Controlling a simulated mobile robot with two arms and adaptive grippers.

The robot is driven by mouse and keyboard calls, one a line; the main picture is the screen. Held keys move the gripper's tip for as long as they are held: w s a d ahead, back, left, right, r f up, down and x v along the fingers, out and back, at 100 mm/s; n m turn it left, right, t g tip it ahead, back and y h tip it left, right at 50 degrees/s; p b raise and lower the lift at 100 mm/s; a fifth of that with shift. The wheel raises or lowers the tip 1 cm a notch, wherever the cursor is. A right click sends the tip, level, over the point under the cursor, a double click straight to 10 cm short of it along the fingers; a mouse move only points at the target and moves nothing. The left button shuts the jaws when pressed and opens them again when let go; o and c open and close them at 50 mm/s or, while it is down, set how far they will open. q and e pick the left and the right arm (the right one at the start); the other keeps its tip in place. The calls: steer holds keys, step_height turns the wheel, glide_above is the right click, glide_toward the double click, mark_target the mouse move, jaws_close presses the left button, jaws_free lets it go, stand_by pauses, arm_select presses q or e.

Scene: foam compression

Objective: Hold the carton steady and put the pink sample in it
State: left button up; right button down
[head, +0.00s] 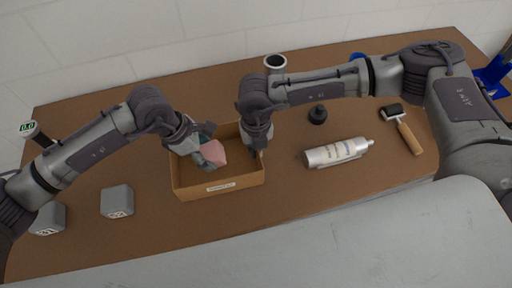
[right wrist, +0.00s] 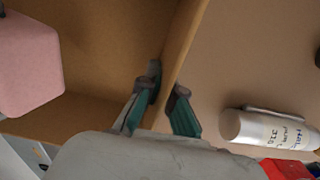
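The open cardboard carton (head: 243,181) stands mid-table with a label on its front wall. My left gripper (head: 209,158) is shut on the pink sample (head: 215,151) and holds it inside the carton's outline; whether it touches the floor I cannot tell. The pink sample also shows at the upper left of the right wrist view (right wrist: 28,62). My right gripper (head: 256,152) is at the carton's right wall. In the right wrist view its fingers (right wrist: 166,92) lie on either side of that wall and close on it.
Two grey cubes (head: 117,201) (head: 48,218) sit left of the carton. A grey cylinder (head: 275,65) stands behind my right gripper.

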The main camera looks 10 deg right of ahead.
arm_select(q)
steer(key=o, duration=0.4)
steer(key=v, duration=1.2)
arm_select(e)
steer(key=c, duration=1.2)
jaws_free()
steer(key=shift+c, duration=0.2)
step_height(320, 180, up, 12)
